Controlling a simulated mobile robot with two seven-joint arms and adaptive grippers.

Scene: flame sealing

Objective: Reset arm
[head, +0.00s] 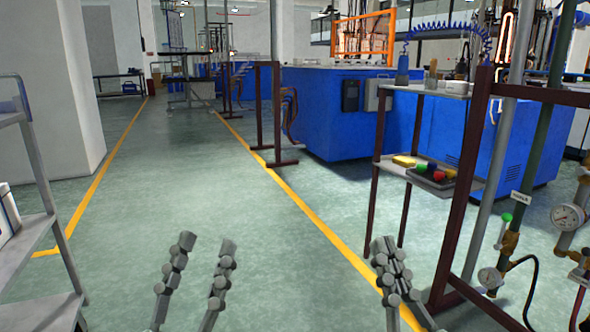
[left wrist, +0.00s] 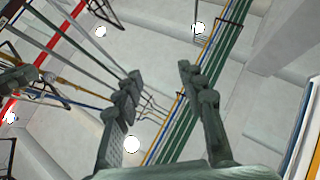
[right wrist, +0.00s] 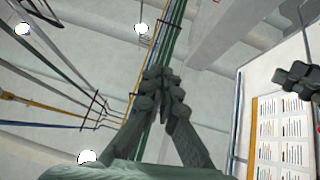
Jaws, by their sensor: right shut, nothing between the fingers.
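My left gripper (head: 205,260) is at the bottom of the head view, left of centre. Its two grey fingers stand apart and hold nothing. In the left wrist view its fingers (left wrist: 160,90) are spread, with ceiling and pipes behind them. My right gripper (head: 388,262) is at the bottom of the head view, right of centre, near the small shelf stand. Its fingers are together and empty. In the right wrist view the fingers (right wrist: 164,85) meet at the tips. Both grippers point upward over the open floor and touch nothing.
A dark red frame (head: 460,190) with pipes, gauges (head: 567,217) and a hose stands close at right. A small shelf stand (head: 430,92) holds several coloured items. A grey shelf rack (head: 35,255) is at left. The green floor aisle (head: 190,180) between yellow lines is clear. Blue machines (head: 330,115) stand behind.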

